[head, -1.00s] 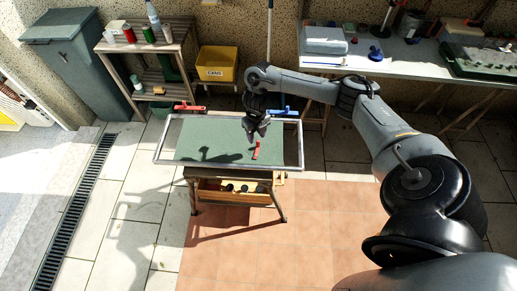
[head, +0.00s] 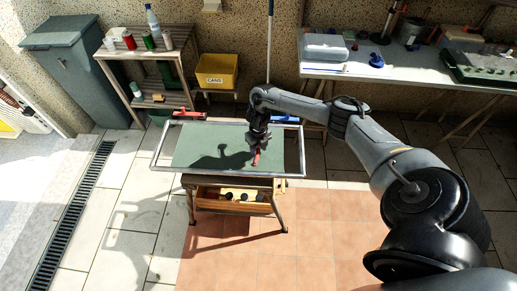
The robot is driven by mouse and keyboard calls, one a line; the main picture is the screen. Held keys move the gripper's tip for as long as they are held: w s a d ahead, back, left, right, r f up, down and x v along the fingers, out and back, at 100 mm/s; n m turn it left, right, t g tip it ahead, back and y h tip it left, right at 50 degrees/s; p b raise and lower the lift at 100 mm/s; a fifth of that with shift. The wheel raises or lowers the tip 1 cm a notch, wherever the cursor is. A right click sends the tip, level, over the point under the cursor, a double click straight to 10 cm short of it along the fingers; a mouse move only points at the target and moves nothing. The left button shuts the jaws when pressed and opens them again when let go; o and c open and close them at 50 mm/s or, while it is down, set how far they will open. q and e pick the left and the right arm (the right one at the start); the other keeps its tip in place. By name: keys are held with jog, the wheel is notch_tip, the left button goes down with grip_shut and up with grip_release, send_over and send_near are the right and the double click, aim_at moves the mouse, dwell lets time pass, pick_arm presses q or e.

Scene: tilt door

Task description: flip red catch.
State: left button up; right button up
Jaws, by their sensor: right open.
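A framed green panel (head: 200,143) lies tilted on a small wooden stand. A short red catch (head: 256,159) stands on the panel, right of its middle. My right gripper (head: 258,146) points down, directly at the top end of this catch, and covers part of it. It is open; I cannot tell whether the fingers touch the catch. Another red piece (head: 189,115), long and flat, sits at the panel's back left edge. My left gripper is not in view.
A drawer or tray (head: 235,199) shows under the panel. A wooden shelf (head: 160,102) with cans and a bottle stands at the back left, beside a yellow bin (head: 216,71). A cluttered workbench (head: 410,72) stands at the back right. The tiled floor in front is clear.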

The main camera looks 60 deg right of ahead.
jog(key=shift+f, duration=0.25)
jog(key=shift+c, duration=0.4)
grip_shut()
